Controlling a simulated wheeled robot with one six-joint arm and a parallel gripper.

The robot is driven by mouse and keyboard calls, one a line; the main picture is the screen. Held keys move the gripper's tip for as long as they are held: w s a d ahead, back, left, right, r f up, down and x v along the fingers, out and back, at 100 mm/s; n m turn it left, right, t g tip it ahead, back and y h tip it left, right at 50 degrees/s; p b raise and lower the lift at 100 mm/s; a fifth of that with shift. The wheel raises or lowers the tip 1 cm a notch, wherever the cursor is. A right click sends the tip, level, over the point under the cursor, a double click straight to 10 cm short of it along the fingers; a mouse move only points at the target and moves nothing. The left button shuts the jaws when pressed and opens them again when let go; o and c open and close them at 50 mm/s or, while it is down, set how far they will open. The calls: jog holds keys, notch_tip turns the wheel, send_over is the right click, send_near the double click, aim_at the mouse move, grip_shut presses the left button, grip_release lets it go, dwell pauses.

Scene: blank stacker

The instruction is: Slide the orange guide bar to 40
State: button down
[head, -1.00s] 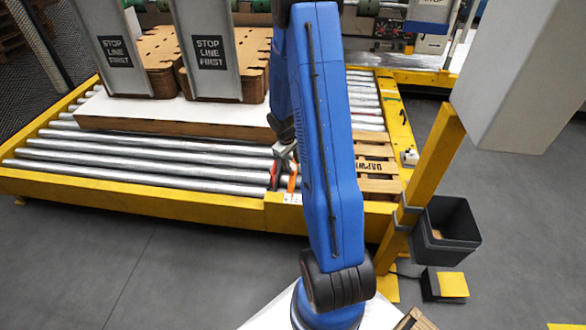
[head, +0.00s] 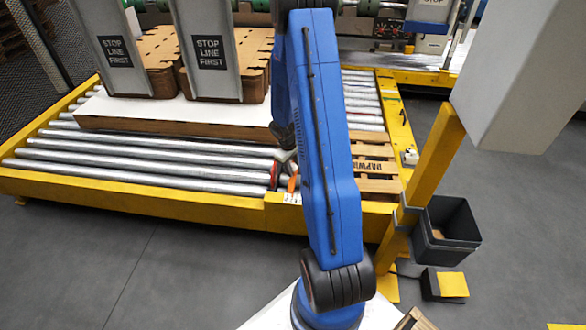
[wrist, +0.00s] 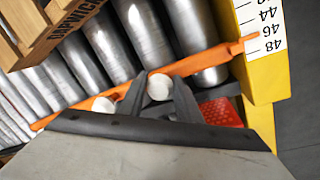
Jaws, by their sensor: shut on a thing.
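The orange guide bar (wrist: 205,58) runs slantwise over the rollers in the wrist view. Its pointed end lies by the white number scale (wrist: 246,15), between the 46 and 48 marks; 40 is out of view. Two pale round knobs show along the bar, one left (wrist: 103,105) and one in the middle (wrist: 158,88). My gripper (wrist: 158,98) is shut around the middle knob, its dark fingers on both sides. In the head view a short piece of the bar (head: 291,184) shows beside my blue arm, which hides most of it.
A wooden pallet (head: 376,167) lies on the rollers right of my arm; it also shows close in the wrist view (wrist: 45,30). A red perforated piece (wrist: 220,112) is near the gripper. Brown board stacks (head: 155,62) stand on the left. A yellow post (head: 425,170) rises at right.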

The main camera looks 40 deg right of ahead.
jog(key=shift+s+d, duration=1.95)
jog(key=shift+s, duration=0.25)
jog(key=c, duration=1.6)
grip_release()
jog(key=shift+r, duration=0.1)
jog(key=a+r, duration=0.1)
jog(key=r, duration=0.4)
jog(key=a+r, duration=0.1)
jog(key=r, duration=0.5)
jog(key=a+r, duration=0.1)
jog(key=r, duration=0.5)
jog(key=shift+s+a, duration=0.15)
jog(key=shift+s, duration=0.1)
